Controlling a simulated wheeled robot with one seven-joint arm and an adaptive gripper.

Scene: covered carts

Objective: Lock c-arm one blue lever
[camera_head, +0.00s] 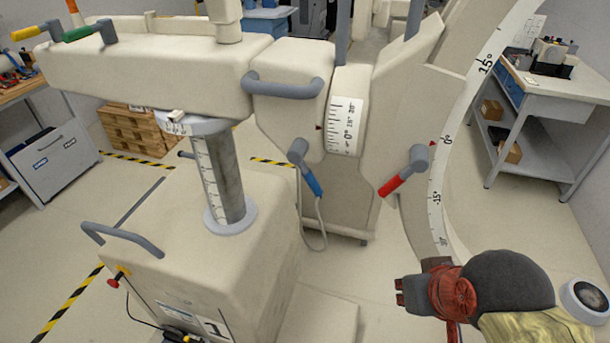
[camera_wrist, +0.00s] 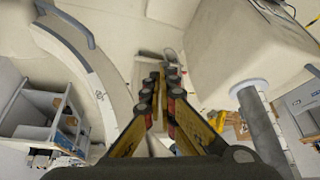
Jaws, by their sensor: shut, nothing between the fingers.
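The blue lever (camera_head: 313,181) is on the c-arm's cream housing in the head view, left of and below the white angle scale. Its grey hub is at the top, and the blue handle slants down and to the right. The c-arm base (camera_head: 240,271) carries a label "1". My gripper (camera_head: 401,291) is at the lower right of the head view, below and to the right of the blue lever and well apart from it. In the wrist view my gripper (camera_wrist: 159,76) is shut and empty. I cannot make out the blue lever there.
A red lever (camera_head: 391,186) sits right of the blue one, beside the curved arm (camera_head: 440,180) with its degree scale. A cable loop (camera_head: 318,240) hangs below the blue lever. A grey handle (camera_head: 284,90) juts out above. Yellow and green levers (camera_head: 82,33) are far left.

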